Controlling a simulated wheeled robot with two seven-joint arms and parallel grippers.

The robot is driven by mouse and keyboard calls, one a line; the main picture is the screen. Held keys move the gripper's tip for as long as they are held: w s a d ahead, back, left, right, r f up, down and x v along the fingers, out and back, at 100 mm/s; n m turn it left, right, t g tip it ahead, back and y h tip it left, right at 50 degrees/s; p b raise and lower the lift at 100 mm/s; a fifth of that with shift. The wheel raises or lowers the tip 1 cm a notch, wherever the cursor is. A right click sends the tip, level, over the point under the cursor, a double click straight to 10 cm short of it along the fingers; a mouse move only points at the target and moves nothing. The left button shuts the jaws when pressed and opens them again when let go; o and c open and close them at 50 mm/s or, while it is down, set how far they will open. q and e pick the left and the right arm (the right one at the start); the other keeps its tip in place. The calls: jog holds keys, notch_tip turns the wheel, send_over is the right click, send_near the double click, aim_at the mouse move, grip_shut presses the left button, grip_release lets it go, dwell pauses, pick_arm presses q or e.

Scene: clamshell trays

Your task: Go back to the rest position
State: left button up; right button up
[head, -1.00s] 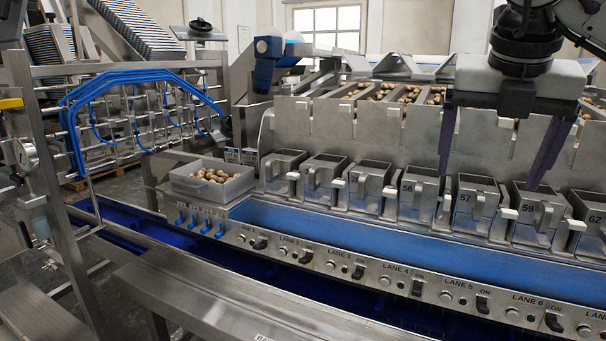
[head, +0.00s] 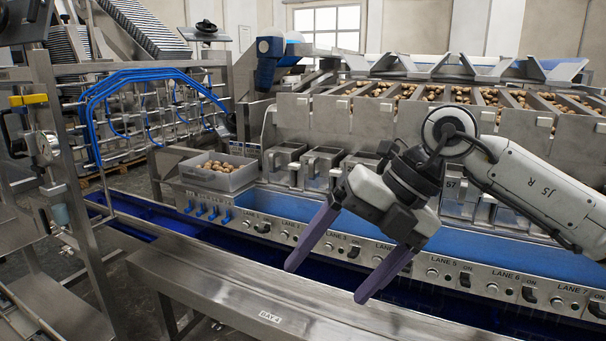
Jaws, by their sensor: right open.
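My right gripper (head: 328,268) is in the middle of the head view, its arm coming in from the right. Its two purple fingers are spread wide apart and point down and to the left, with nothing between them. It hangs in front of the lane panel and hides part of it and some of the metal buckets behind. My left gripper is not in the view.
A grey bin (head: 217,174) of brown round items stands left on the machine. Metal buckets (head: 320,172) line the machine above a blue belt (head: 345,217). A steel ledge (head: 230,290) marked BAY 4 runs along the front. A pipe frame with blue hoses (head: 95,110) stands left.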

jog(key=s+a+m+g+y, duration=0.1)
jog(key=s+a+m+y, duration=0.15)
jog(key=a+y, duration=0.45)
jog(key=s+a+m+g+y, duration=0.1)
jog(key=s+a+y, duration=0.3)
jog(key=a+y, duration=0.2)
jog(key=w+d+f+m+t+h, duration=0.3)
jog(key=d+f+m+t+h, duration=0.3)
jog(key=f+m+t, duration=0.5)
jog(key=w+d+f+m+t+h, duration=0.35)
jog(key=d+f+m+t, duration=0.45)
jog(key=m, duration=0.6)
jog(key=s+d+f+m+g+h, duration=0.3)
jog(key=s+d+f+g, duration=0.1)
jog(key=s+f, duration=0.6)
jog(key=s+d+f+m+g+h, duration=0.3)
jog(key=s+d+f, duration=0.3)
jog(key=s+f, duration=0.5)
notch_tip(320, 180, down, 4)
jog(key=shift+d+f+g+h, duration=0.25)
jog(key=shift+d+g+h, duration=0.05)
jog(key=shift+g+h, duration=0.5)
